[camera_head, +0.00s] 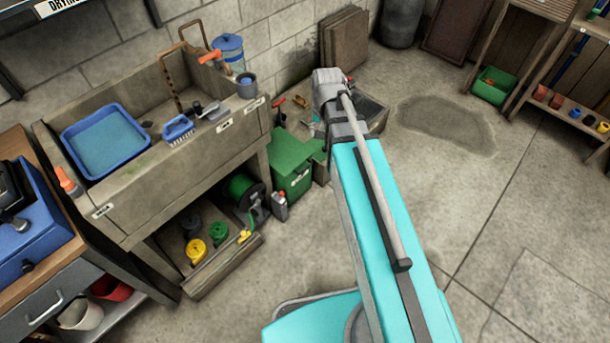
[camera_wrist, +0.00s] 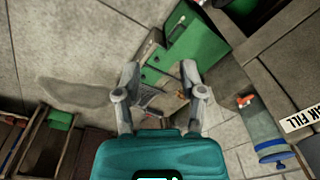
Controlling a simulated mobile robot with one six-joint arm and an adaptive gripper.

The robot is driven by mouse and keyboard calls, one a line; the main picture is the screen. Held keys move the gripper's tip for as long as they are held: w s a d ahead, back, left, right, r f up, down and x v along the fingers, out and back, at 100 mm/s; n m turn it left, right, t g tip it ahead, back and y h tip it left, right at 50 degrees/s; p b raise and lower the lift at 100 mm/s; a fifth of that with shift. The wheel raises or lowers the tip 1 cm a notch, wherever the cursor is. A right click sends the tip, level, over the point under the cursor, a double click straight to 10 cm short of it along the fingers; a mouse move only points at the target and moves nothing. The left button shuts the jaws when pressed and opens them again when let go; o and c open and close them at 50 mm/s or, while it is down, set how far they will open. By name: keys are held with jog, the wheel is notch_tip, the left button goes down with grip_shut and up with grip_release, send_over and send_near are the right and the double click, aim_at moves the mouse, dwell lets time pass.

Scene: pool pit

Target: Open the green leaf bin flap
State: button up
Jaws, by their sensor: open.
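The green leaf bin (camera_head: 291,180) stands on the floor just right of the sink bench. Its green top (camera_head: 288,148) shows, but I cannot tell how far the flap is open. In the wrist view the bin (camera_wrist: 196,42) is at upper centre, beyond my fingertips. My gripper (camera_wrist: 159,72) is open, its two fingers wide apart. A smaller green piece (camera_wrist: 158,66) shows between the fingertips; I cannot tell whether it belongs to the bin. No contact is visible. In the head view my arm hides the gripper.
The sink bench (camera_head: 180,170) with a blue tray (camera_head: 103,141) borders the bin on the left. A green hose reel (camera_head: 243,190) and a small grey can (camera_head: 280,207) sit close to it. A grey crate (camera_head: 376,112) lies behind my arm. Floor to the right is clear.

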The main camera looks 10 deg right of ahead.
aim_at(306, 169)
jog(key=w+f+m+b, duration=0.2)
jog(key=w+f+b, duration=0.4)
jog(key=f+b, duration=0.4)
jog(key=w+f+m+b, duration=0.3)
jog(key=w+f+b, duration=0.3)
jog(key=f+b, duration=0.4)
jog(key=w+d+f+m+t+b, duration=0.1)
jog(key=w+f+m+b, duration=0.1)
jog(key=w+f+b, duration=0.4)
jog(key=shift+w+f+m+y+b, duration=0.2)
jog(key=shift+f+m+y+b, duration=0.15)
jog(key=shift+f+b, duration=1.9)
jog(key=shift+f+p, duration=0.3)
jog(key=shift+p, duration=0.05)
jog(key=shift+f, duration=0.1)
jog(key=f+b, duration=0.4)
jog(key=w+a+f+b, duration=0.1)
jog(key=f+b, duration=0.4)
jog(key=w+f+b, duration=0.1)
jog(key=f+b, duration=0.3)
jog(key=shift+a+f+b, duration=0.15)
jog(key=shift+f+b, duration=0.05)
jog(key=shift+b, duration=0.1)
grip_shut()
